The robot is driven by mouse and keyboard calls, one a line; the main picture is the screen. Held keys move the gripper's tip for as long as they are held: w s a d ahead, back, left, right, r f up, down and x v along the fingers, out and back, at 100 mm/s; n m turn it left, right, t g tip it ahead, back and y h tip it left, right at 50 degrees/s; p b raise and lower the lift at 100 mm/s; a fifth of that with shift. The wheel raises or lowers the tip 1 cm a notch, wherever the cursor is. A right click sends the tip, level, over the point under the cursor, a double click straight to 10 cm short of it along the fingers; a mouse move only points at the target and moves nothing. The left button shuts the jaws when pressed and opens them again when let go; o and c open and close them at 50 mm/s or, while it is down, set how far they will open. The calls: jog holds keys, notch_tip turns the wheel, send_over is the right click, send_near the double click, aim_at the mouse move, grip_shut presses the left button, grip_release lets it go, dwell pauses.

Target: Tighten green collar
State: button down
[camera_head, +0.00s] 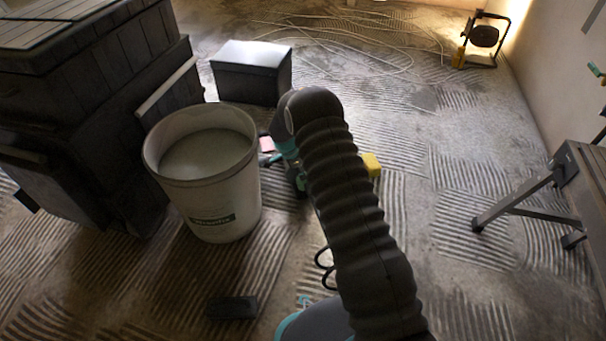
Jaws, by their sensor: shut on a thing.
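I cannot make out a green collar for certain. A small teal-and-dark thing (298,180) shows at the left edge of my arm, low near the floor, and most of it is hidden. My arm, in a dark ribbed sleeve, reaches up through the middle of the head view. A yellow block-like thing (371,164) shows at the right edge of my arm, partly covered.
A white bucket (212,205) with pale contents stands left of my arm, beside dark stacked cases (85,110). A box with a pale lid (252,75) stands behind. A work lamp (484,40) and cable lie far back. A folding-legged stand (525,205) is at right. A dark block (232,308) lies in front.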

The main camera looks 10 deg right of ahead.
jog(key=shift+s+f, duration=0.1)
jog(key=shift+f, duration=0.05)
jog(key=c, duration=1.1)
grip_release()
jog(key=shift+a, duration=0.1)
notch_tip(320, 180, up, 10)
jog(key=shift+r, duration=0.1)
